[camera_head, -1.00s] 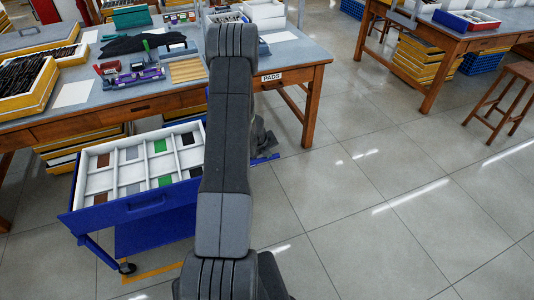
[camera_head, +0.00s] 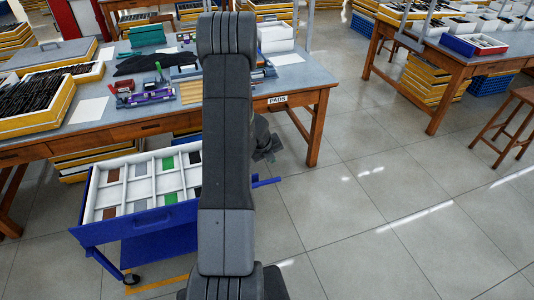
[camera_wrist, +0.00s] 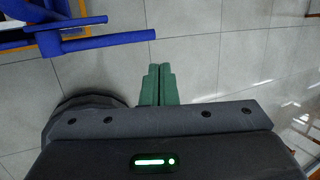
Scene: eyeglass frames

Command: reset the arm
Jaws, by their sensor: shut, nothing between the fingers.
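My gripper (camera_wrist: 159,68) shows in the wrist view as two green fingers pressed together, with nothing between them. They point over bare tiled floor. In the head view my dark arm rises through the middle of the picture and hides most of its far end. A small dark part of the wrist shows to the right of the arm, beside the table. The fingers cannot be made out there.
A blue cart (camera_head: 150,222) with a white compartment tray (camera_head: 98,190) stands left of my arm. Behind it is a worktable (camera_head: 310,88) marked PADS. Another table (camera_head: 455,62) and a wooden stool (camera_head: 520,100) stand right. The floor between is clear.

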